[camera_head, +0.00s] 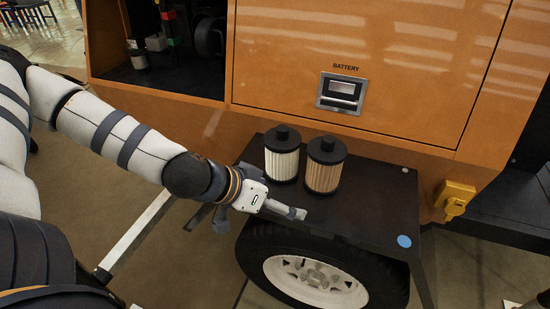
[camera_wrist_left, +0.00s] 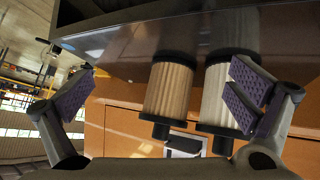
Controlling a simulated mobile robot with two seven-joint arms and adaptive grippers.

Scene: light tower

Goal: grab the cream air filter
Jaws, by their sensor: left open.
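The cream air filter (camera_head: 283,162), pale and pleated with black caps and a top knob, stands upright on the black fender shelf (camera_head: 375,212). A tan filter (camera_head: 322,177) stands close on its right. My left gripper (camera_head: 262,220) is open and empty at the shelf's front-left edge, nearer me than both filters and apart from them. In the left wrist view the scene is upside down; the tan filter (camera_wrist_left: 170,90) shows between the open fingers, and the cream filter (camera_wrist_left: 214,98) is partly hidden behind the right-hand finger. My right gripper is not in view.
The orange body panel with a battery latch (camera_head: 341,92) rises behind the shelf. A wheel (camera_head: 315,278) is below it. A yellow fitting (camera_head: 455,198) is at right, and an open compartment (camera_head: 180,65) is at upper left. The shelf's right part is clear.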

